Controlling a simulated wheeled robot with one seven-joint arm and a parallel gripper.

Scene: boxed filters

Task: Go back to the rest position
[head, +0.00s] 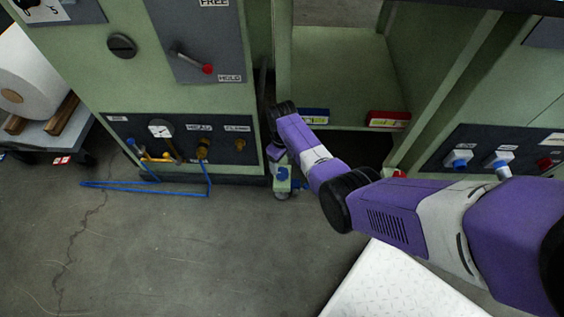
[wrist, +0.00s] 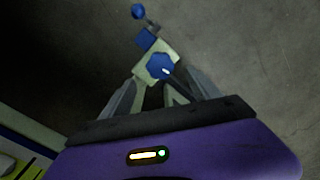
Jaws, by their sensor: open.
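My gripper (wrist: 165,80) is open in the wrist view, its two grey fingers spread on either side of a pale green fitting (wrist: 156,64) with blue knobs. I cannot tell whether either finger touches it. In the head view my purple arm reaches in from the right, and its end points down in front of the green cabinet. The fitting (head: 282,184) shows below it, low above the floor. My gripper's fingers are not clear in that view.
A blue-and-white box (head: 314,115) and a red box (head: 388,119) sit on the open cabinet shelf (head: 340,75). A gauge panel (head: 180,139) and a blue hose (head: 135,185) are at left. A white patterned plate (head: 400,285) is at lower right. Floor at lower left is clear.

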